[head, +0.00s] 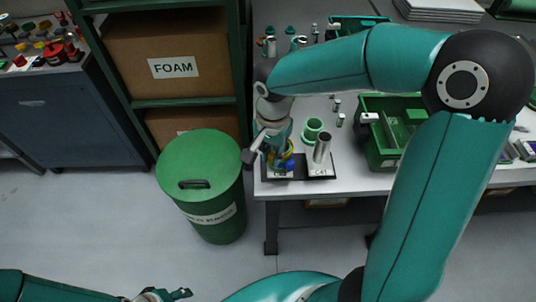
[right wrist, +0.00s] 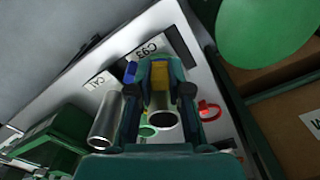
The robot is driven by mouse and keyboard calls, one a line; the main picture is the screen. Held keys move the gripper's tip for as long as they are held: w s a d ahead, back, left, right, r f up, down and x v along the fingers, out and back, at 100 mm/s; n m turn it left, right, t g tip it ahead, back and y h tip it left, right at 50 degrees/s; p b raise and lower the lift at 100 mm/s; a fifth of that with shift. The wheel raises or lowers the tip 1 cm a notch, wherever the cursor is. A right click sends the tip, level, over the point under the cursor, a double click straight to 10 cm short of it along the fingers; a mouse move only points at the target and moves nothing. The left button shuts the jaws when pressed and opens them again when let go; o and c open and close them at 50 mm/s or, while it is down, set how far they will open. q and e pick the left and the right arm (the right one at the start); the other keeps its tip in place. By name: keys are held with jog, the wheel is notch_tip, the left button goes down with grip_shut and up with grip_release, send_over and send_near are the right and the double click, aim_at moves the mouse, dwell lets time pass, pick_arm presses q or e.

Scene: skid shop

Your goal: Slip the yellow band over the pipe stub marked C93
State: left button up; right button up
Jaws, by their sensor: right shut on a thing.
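My right gripper (head: 280,163) is low over the plate at the table's left front corner, beside the label C93. In the right wrist view its fingers (right wrist: 160,80) are closed on the yellow band (right wrist: 160,75), which also shows in the head view (head: 289,163). The pipe stub at C93 (right wrist: 162,119) stands between the fingers with its open top toward the camera. I cannot tell if the band fully encircles it. A second bare metal stub (head: 322,148) stands to its right on the plate. My left gripper (head: 176,294) is at the bottom edge, far from the table, its jaw opening unclear.
A green cup-like ring (head: 313,128) stands behind the stubs. A green bin (head: 386,130) of parts is to the right on the table. A lidded green drum (head: 200,165) stands left of the table. A red ring (right wrist: 209,110) shows beside the fingers in the wrist view.

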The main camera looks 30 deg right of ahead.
jog(key=shift+f, duration=0.15)
jog(key=shift+f+b, duration=0.35)
jog(key=shift+b, duration=0.2)
jog(key=shift+f+b, duration=0.75)
jog(key=shift+b, duration=0.1)
dwell(0.7)
jog(key=o, duration=0.9)
jog(key=shift+o, duration=0.4)
jog(key=o, duration=0.3)
